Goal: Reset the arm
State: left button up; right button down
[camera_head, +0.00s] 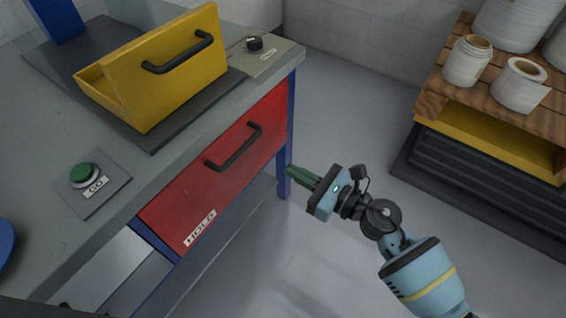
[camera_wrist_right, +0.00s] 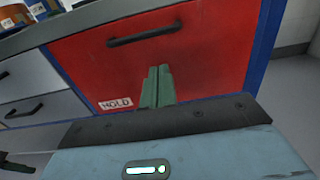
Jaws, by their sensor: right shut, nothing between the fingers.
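My right arm (camera_head: 420,275) reaches in from the lower right of the head view. My right gripper (camera_head: 291,169) is shut and empty, with its green fingers together. It is held in the air beside the right end of the red drawer front. In the right wrist view the shut green fingers (camera_wrist_right: 157,86) point at the red HOLD drawer (camera_wrist_right: 205,55). No contact with the drawer can be made out. The red drawer (camera_head: 190,195) appears closed and has a black handle (camera_head: 234,147). My left gripper is not in view.
A yellow bin (camera_head: 185,75) with a black handle stands on a dark mat on the bench. A green GO button (camera_head: 84,174) and a black knob (camera_head: 254,44) sit on the bench. A wooden-topped rack (camera_head: 440,85) with white rolls stands right. Floor between is clear.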

jog(key=shift+s+d, duration=0.1)
jog(key=shift+d, duration=0.1)
jog(key=shift+s+f, duration=0.1)
